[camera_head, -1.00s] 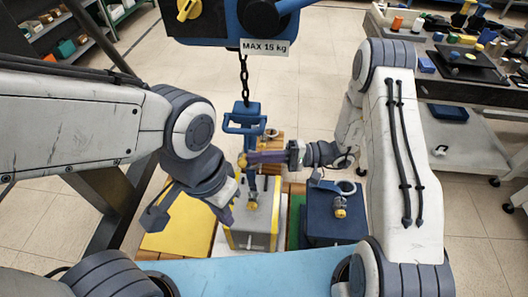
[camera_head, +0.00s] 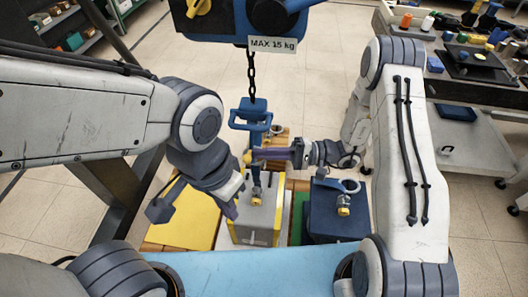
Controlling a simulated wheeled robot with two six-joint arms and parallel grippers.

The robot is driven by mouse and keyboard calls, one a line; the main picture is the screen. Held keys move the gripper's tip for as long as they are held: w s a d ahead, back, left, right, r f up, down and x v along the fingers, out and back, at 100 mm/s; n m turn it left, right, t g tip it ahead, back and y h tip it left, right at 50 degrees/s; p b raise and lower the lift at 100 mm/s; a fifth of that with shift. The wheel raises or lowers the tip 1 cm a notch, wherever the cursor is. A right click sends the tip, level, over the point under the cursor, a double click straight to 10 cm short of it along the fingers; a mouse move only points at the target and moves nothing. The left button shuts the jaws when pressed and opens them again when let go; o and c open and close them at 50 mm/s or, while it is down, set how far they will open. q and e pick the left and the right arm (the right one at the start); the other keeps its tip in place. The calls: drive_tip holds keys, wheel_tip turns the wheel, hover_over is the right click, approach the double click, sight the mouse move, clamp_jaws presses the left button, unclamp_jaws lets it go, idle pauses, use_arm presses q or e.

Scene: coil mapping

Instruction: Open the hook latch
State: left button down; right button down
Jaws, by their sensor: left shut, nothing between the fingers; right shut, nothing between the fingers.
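A blue hook block (camera_head: 252,112) hangs on a dark chain (camera_head: 251,72) below the hoist (camera_head: 225,22). Its lower part is partly hidden by my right gripper, and I cannot make out the latch clearly. My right gripper (camera_head: 252,158) reaches in from the right with its shut purple fingers at the lower part of the hook; I cannot tell whether they touch it. My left gripper (camera_head: 233,210) is shut and empty, pointing down at the left of a grey box with yellow edges (camera_head: 243,222). A blue fitting with a yellow tip (camera_head: 256,200) is on top of that box.
A dark blue box (camera_head: 325,220) with a ring and a yellow-tipped fitting stands to the right. A yellow box (camera_head: 190,225) stands to the left. A light blue surface (camera_head: 250,268) lies in front. A cluttered workbench (camera_head: 465,85) is at the back right. The floor behind the hook is clear.

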drive_tip(key=shift+s+a+r+m+t+y+p, duration=0.1)
drive_tip(key=shift+s+r+m+t+y+p, duration=0.1)
drive_tip(key=shift+r+m+p, duration=0.9)
drive_tip(key=shift+s+r+m+t+y+p, duration=0.15)
drive_tip(key=shift+r+m+p, duration=0.45)
drive_tip(key=shift+r+m, duration=0.95)
drive_tip(key=shift+r, duration=0.3)
drive_tip(key=shift+f, duration=0.15)
drive_tip(key=d+f+b, duration=0.4)
drive_tip(key=d, duration=0.8)
drive_tip(key=shift+w+d+f+b, duration=0.15)
drive_tip(key=shift+w+d+b, duration=0.05)
drive_tip(key=shift+w+b, duration=0.15)
